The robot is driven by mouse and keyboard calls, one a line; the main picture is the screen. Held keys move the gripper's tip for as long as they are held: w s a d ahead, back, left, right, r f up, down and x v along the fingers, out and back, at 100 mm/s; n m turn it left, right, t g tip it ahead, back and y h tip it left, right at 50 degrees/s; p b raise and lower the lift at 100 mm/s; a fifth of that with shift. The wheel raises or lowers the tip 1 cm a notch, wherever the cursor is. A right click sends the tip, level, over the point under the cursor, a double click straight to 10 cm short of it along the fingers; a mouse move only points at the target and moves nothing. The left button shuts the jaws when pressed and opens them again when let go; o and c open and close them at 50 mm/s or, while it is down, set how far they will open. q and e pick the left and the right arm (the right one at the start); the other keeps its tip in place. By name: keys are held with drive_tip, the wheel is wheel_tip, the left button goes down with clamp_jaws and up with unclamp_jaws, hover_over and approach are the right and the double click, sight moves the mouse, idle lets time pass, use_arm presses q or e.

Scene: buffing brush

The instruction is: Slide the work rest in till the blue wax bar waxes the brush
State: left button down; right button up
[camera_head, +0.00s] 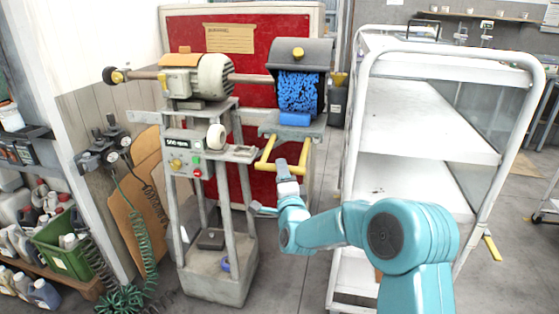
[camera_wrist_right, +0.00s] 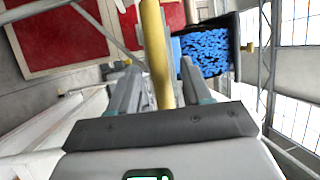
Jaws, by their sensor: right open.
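The blue brush (camera_head: 298,92) sits under a grey hood on the buffing machine and also shows in the wrist view (camera_wrist_right: 205,52). The blue wax bar (camera_head: 294,118) lies on the grey work rest (camera_head: 270,130), just below the brush in the head view; I cannot tell whether they touch. The rest's yellow handle (camera_head: 266,158) projects toward me. My right gripper (camera_head: 283,170) is at the handle's front. In the wrist view its open fingers (camera_wrist_right: 157,85) stand on either side of the yellow bar (camera_wrist_right: 155,45). My left gripper is not in view.
A white shelved cart (camera_head: 430,120) stands close on the right of my right arm. The machine's motor (camera_head: 200,75) and control box (camera_head: 185,160) are to the left. Coiled green hoses (camera_head: 130,230) hang at far left. A red panel (camera_head: 250,35) stands behind.

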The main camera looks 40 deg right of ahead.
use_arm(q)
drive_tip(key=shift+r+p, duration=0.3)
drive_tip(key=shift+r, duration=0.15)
use_arm(e)
drive_tip(key=shift+x, duration=2.15)
